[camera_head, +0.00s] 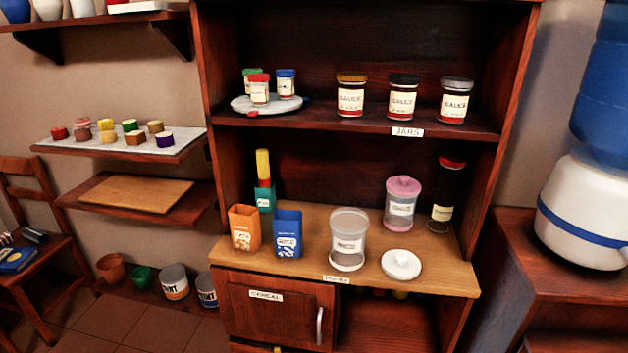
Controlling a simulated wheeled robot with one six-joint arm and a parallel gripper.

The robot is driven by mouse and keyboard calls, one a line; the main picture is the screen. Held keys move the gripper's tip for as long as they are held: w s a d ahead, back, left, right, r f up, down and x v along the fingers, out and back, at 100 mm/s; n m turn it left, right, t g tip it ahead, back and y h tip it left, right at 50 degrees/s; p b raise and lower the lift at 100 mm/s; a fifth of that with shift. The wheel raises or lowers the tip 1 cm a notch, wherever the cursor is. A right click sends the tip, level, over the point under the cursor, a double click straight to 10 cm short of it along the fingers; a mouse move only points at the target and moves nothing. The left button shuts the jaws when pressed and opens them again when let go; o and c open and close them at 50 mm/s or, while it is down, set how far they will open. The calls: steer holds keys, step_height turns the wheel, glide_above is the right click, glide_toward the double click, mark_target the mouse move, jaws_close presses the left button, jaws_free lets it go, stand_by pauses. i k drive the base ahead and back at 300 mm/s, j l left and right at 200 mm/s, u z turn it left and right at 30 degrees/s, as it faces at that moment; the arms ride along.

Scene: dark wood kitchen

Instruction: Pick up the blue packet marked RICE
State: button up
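The blue packet (288,234) stands upright on the wooden counter of the shelf unit, with its top seemingly open. It has a white label on its front; the lettering is small and I cannot read it surely. An orange packet (245,230) stands close to its left. A clear jar (348,240) with a label stands to its right, with a gap between them. My gripper is not in view.
Behind the packets stands a teal container with a yellow top (264,182). A white lid (401,264) lies right of the clear jar. A pink-lidded jar (402,204) and a dark bottle (448,192) stand farther back. The upper shelf (330,122) overhangs the counter.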

mark_target(287, 225)
steer(key=i+j, duration=0.15)
steer(key=j, duration=0.3)
steer(key=i+j+z, duration=0.1)
steer(key=j, duration=0.3)
steer(key=i+j, duration=0.15)
steer(key=j, duration=0.3)
steer(key=i+j+z, duration=0.1)
steer(key=j, duration=0.35)
